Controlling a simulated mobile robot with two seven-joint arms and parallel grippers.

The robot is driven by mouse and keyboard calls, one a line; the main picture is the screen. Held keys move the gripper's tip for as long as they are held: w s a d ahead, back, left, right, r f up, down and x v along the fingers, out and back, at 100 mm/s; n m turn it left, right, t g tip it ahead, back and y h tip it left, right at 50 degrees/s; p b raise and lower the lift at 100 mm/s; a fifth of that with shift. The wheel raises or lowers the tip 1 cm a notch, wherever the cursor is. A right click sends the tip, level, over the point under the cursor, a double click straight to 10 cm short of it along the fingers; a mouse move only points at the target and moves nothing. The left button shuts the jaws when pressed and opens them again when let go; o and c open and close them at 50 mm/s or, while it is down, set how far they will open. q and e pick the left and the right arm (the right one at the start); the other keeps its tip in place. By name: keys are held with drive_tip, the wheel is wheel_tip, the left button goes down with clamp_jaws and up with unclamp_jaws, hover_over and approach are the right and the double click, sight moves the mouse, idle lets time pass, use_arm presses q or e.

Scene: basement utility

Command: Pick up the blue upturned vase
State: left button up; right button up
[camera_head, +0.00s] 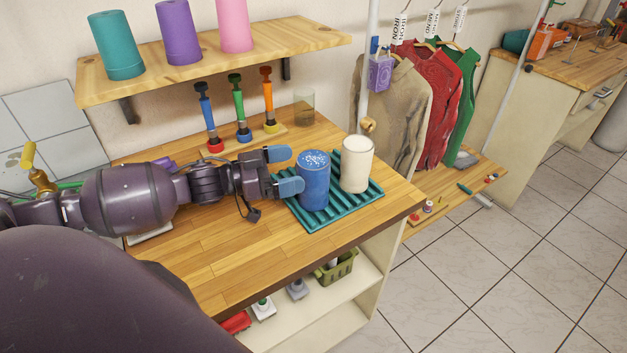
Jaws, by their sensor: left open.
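The blue upturned vase (313,182) stands on a teal ribbed rack (333,217) on the wooden counter, with its speckled base facing up. A cream upturned vase (356,165) stands to its right on the same rack. My left gripper (285,171) is open and empty, just left of the blue vase. Its two blue fingertips point toward the vase. The nearer fingertip is very close to the vase's left side, and I cannot tell whether it touches. My right gripper is not in view.
Teal (118,46), purple (179,33) and pink (233,25) cups stand on the shelf above. Brushes in blue (208,121), green (239,113) and orange (268,103) stand behind my gripper, beside a clear glass (303,107). The counter front (240,250) is clear.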

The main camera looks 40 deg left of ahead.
sight(313, 159)
use_arm(q)
drive_tip(key=shift+x, duration=2.85)
drive_tip(key=shift+w+a+f, duration=0.1)
drive_tip(key=shift+w+a, duration=0.05)
drive_tip(key=c, duration=1)
